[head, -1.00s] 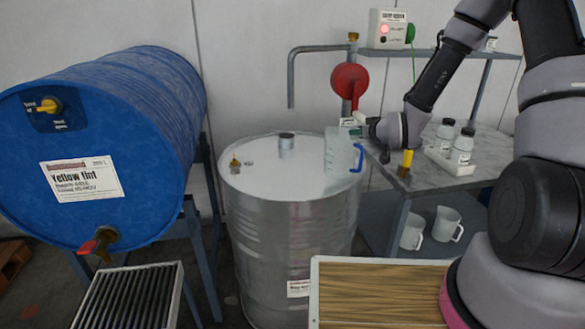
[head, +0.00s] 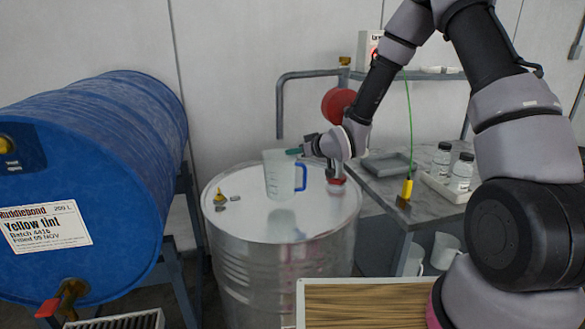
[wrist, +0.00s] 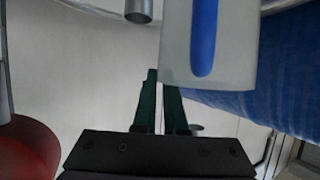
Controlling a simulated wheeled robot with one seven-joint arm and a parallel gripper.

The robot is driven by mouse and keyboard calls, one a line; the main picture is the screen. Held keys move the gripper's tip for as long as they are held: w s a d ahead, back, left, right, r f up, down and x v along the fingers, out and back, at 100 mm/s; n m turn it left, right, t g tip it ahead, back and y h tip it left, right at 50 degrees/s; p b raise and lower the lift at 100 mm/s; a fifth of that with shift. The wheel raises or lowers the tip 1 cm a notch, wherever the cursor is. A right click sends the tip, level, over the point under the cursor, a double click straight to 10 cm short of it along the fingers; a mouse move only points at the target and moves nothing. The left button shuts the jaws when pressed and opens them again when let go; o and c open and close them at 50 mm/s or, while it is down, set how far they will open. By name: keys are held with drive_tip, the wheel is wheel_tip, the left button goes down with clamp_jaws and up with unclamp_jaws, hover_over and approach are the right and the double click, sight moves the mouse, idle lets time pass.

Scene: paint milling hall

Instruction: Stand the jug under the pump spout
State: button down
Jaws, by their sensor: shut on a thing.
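The jug (head: 277,178) is translucent with a blue handle (head: 301,177) on its right side. My gripper (head: 296,151) is shut on its upper rim, with green fingertips. The jug hangs upright over the silver drum's top, seemingly a little above it, with a dark reflection below. The grey pump spout (head: 280,120) points down just above the jug in the head view; depth between them is unclear. In the wrist view, a grey pipe end (wrist: 138,11) appears left of the jug (wrist: 176,60), apart from it. The red pump body (head: 337,103) is partly behind my arm.
A blue drum (head: 110,130) lies left. A bench (head: 380,180) with bottles (head: 441,160) stands right. A wood-topped surface (head: 365,303) is in front.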

wheel_tip(320, 180, down, 4)
drive_tip(key=shift+f, duration=0.1)
drive_tip(key=c, duration=1)
unclamp_jaws()
drive_tip(key=shift+o, duration=0.2)
